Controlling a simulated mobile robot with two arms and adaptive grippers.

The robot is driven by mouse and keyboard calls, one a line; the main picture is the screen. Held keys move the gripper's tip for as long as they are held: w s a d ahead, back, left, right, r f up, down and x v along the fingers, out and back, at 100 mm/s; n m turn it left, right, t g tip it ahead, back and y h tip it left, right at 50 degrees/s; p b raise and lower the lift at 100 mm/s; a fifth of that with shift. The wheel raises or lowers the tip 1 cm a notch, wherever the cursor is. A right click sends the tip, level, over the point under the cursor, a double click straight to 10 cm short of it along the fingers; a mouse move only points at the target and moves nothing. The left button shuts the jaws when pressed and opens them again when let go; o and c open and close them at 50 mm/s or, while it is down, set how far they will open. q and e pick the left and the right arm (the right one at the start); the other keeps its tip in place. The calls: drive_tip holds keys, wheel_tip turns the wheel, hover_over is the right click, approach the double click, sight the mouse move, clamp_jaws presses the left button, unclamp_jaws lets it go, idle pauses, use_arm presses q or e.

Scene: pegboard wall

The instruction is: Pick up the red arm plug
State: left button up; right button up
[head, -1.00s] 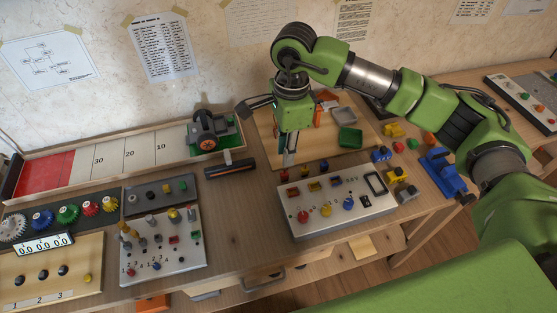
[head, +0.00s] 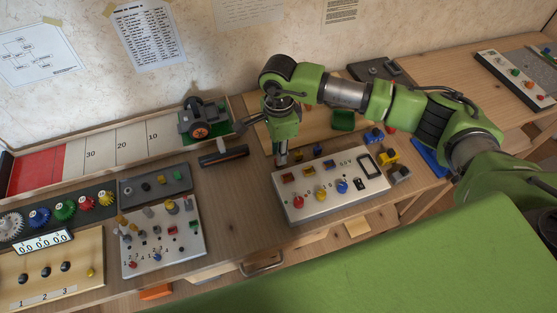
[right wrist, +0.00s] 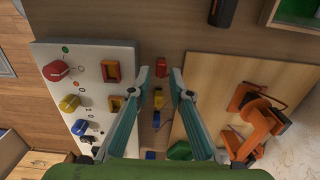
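The red arm plug (right wrist: 162,67) is a small red block on the table beside the white control panel (right wrist: 95,52), in the right wrist view. My right gripper (right wrist: 160,72) is open above it. Its two fingertips are apart, with the plug showing in the gap between them. I cannot tell the height left between tips and plug. In the head view my right gripper (head: 281,160) points down at the panel's back left corner and hides the plug. A yellow plug (right wrist: 158,98) and a blue plug (right wrist: 154,121) stand in line with the red one. My left gripper is not in view.
A wooden board with an orange model arm (right wrist: 262,122) lies on the other side of the plugs. The panel carries a red knob (head: 298,202) and several others. A dark bar (head: 223,155) lies left of my gripper. A second panel (head: 160,245) stands further left.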

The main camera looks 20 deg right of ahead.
wheel_tip(320, 180, down, 2)
drive_tip(key=shift+f, duration=0.2)
drive_tip(key=shift+w+f, duration=0.1)
drive_tip(key=shift+f, duration=0.2)
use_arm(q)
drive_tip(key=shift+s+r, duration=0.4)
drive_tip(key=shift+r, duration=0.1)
use_arm(e)
drive_tip(key=c, duration=0.5)
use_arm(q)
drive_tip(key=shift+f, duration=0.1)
use_arm(e)
drive_tip(key=shift+r, duration=0.1)
